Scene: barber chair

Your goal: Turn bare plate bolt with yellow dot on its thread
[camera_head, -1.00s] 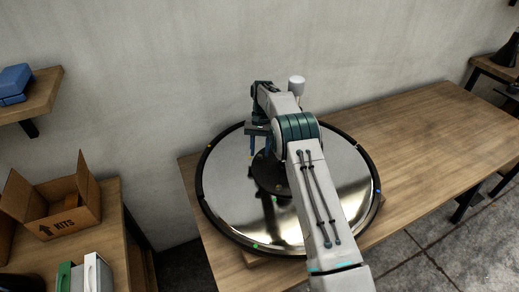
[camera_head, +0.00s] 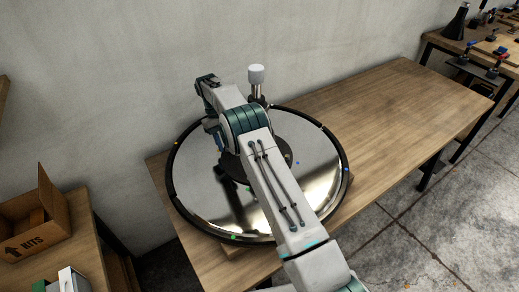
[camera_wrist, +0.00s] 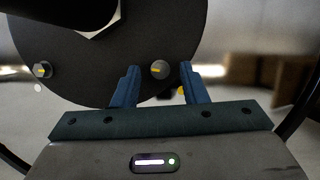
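In the wrist view a dark round plate (camera_wrist: 120,62) carries a bolt (camera_wrist: 160,69) with a yellow mark on its visible round end. The bolt appears between my open gripper's (camera_wrist: 160,80) two blue fingers, with a gap on each side. I cannot tell whether it lies at fingertip depth. A second bolt (camera_wrist: 42,69), also marked yellow, sits left of the fingers. In the head view my gripper (camera_head: 216,140) is over the left part of a mirror-bright disc (camera_head: 300,190). My arm hides much of the dark central plate (camera_head: 290,160). No thread is clearly visible.
A white-capped post (camera_head: 256,76) rises behind my arm. The disc has a black rim with small coloured dots and rests on a wooden table (camera_head: 380,110), clear to the right. A plain wall stands behind. An open cardboard box (camera_head: 35,225) is at left.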

